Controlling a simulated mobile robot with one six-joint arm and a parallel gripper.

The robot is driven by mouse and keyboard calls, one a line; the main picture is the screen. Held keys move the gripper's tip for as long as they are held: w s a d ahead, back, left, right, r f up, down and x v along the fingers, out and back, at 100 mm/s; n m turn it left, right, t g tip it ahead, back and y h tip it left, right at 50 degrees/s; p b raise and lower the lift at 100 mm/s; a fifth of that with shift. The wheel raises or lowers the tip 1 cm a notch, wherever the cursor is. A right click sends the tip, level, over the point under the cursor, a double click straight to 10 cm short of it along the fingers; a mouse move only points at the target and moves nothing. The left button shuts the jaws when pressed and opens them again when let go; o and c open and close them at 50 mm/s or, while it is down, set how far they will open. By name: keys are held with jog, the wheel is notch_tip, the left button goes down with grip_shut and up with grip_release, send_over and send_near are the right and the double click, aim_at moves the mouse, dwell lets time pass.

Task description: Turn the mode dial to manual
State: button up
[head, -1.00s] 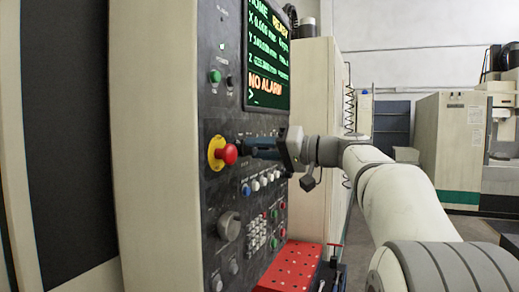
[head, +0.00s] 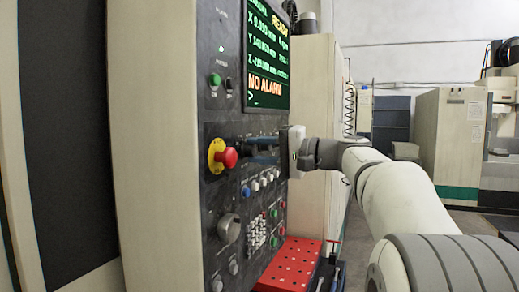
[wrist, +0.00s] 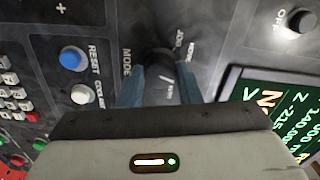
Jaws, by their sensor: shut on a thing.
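The mode dial (wrist: 161,62) is a dark round knob on the black control panel, between my two blue fingers in the wrist view. The lettering MODE and JOG shows beside it; the other position marks are partly hidden or too small to read. My gripper (wrist: 161,84) is shut on the dial, one finger on each side. In the head view my gripper (head: 260,150) reaches the panel from the right, below the screen, and its fingers hide the dial. Which position the pointer marks cannot be told.
A red emergency stop (head: 229,157) with a yellow collar sits just left of my fingers. Blue and white buttons (head: 262,182) lie below, with a large grey knob (head: 229,227) lower left. The screen (head: 268,55) reads NO ALARM. A red perforated tray (head: 290,265) stands below.

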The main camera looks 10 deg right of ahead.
dwell(0.4)
jog(key=o, duration=1)
jog(key=shift+d, duration=0.1)
jog(key=b+v, duration=0.1)
jog(key=v, duration=0.6)
jog(key=shift+s+d, duration=0.15)
jog(key=shift+d, duration=0.05)
